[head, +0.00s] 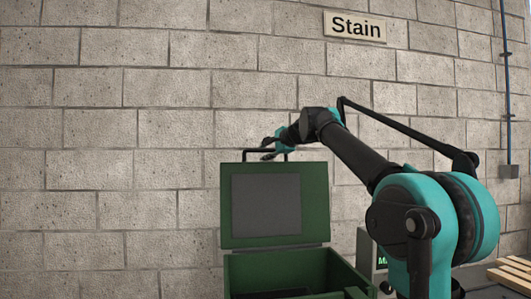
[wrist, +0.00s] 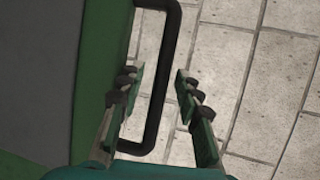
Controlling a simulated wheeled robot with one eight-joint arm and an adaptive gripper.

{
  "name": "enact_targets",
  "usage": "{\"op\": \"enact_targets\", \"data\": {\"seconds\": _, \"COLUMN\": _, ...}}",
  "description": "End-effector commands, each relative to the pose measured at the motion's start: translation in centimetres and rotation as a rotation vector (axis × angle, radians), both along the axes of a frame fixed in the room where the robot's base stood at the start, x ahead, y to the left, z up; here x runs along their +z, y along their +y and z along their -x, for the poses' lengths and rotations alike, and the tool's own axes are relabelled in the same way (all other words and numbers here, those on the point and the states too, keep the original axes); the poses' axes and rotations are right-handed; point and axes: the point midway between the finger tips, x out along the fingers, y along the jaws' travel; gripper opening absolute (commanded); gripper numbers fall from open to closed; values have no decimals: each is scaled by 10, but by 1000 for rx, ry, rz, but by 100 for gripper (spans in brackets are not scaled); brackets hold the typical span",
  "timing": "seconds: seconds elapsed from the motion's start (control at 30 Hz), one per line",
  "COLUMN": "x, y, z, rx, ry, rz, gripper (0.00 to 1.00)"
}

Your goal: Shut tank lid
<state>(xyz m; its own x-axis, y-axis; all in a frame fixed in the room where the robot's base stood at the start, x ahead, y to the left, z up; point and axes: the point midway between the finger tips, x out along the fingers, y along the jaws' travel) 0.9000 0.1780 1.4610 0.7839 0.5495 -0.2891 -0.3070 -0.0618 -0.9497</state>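The green tank (head: 290,270) stands below a wall sign, its box open at the top. Its green lid (head: 311,190) with a grey inner panel is raised about upright. A black bar handle (head: 248,152) is on the lid's top edge; it also shows in the wrist view (wrist: 167,70). My gripper (head: 268,151) is at the handle, above the lid. In the wrist view my gripper (wrist: 158,78) has its fingers apart, with the handle bar between them and a gap on the right side. Whether a finger touches the bar I cannot tell.
A block wall stands close behind the tank, with a "Stain" sign (head: 355,27). A grey device with a green display (head: 381,262) is right of the tank. A wooden pallet (head: 513,272) lies at the lower right. A blue pipe (head: 506,80) runs down the wall.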

Motion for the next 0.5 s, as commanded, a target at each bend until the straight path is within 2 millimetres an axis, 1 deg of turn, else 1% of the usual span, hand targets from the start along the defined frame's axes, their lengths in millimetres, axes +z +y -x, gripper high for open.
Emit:
{"op": "enact_targets", "data": {"seconds": 0.1, "x": 0, "y": 0, "z": 0, "rx": 0, "ry": 0, "rz": 0, "gripper": 34}}
{"op": "enact_targets", "data": {"seconds": 0.17, "x": 0, "y": 0, "z": 0, "rx": 0, "ry": 0, "rz": 0, "gripper": 28}}
{"op": "enact_targets", "data": {"seconds": 0.3, "x": 0, "y": 0, "z": 0, "rx": 0, "ry": 0, "rz": 0, "gripper": 11}}
{"op": "enact_targets", "data": {"seconds": 0.4, "x": 0, "y": 0, "z": 0, "rx": 0, "ry": 0, "rz": 0, "gripper": 0}}
{"op": "enact_targets", "data": {"seconds": 0.5, "x": 0, "y": 0, "z": 0, "rx": 0, "ry": 0, "rz": 0, "gripper": 0}}
